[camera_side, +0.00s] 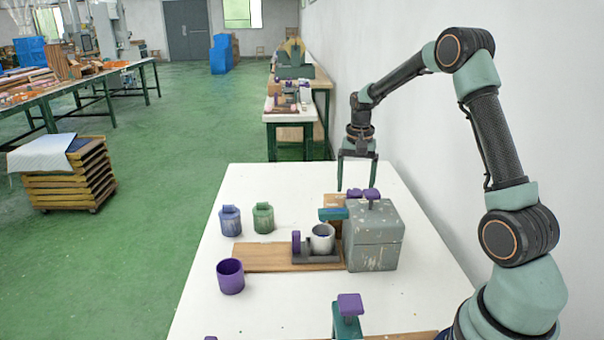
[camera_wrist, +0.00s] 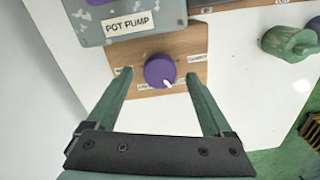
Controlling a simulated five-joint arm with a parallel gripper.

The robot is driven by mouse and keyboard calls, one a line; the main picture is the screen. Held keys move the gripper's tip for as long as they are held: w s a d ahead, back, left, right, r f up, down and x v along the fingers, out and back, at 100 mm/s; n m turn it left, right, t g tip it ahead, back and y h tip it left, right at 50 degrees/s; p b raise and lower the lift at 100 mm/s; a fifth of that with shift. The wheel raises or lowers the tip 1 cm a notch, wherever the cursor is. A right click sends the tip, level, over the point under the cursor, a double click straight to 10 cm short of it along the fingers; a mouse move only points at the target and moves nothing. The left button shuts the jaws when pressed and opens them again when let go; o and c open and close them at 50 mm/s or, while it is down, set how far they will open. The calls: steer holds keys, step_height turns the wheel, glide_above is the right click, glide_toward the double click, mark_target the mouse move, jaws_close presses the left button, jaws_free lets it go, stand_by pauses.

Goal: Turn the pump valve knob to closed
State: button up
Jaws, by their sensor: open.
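The purple round valve knob (camera_wrist: 160,69) sits on a wooden board (camera_wrist: 155,48) beside the grey box labelled POT PUMP (camera_wrist: 115,18). Its white pointer mark faces down and slightly right in the wrist view. Small white labels surround it; the right one (camera_wrist: 197,57) seems to read CLOSED, the others are too small to read surely. My gripper (camera_wrist: 159,74) is open, its two green fingers on either side of the knob with gaps showing. In the side view my gripper (camera_side: 357,186) points down behind the pump box (camera_side: 375,240), by the knob (camera_side: 354,192).
A purple-topped post (camera_side: 348,305) is at the front. The white table (camera_side: 255,182) is clear at back left.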

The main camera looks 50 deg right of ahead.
steer(key=shift+f, duration=0.85)
jaws_close()
steer(key=shift+n, duration=0.4)
steer(key=n, duration=0.5)
steer(key=shift+r, duration=0.1)
steer(key=n, duration=0.6)
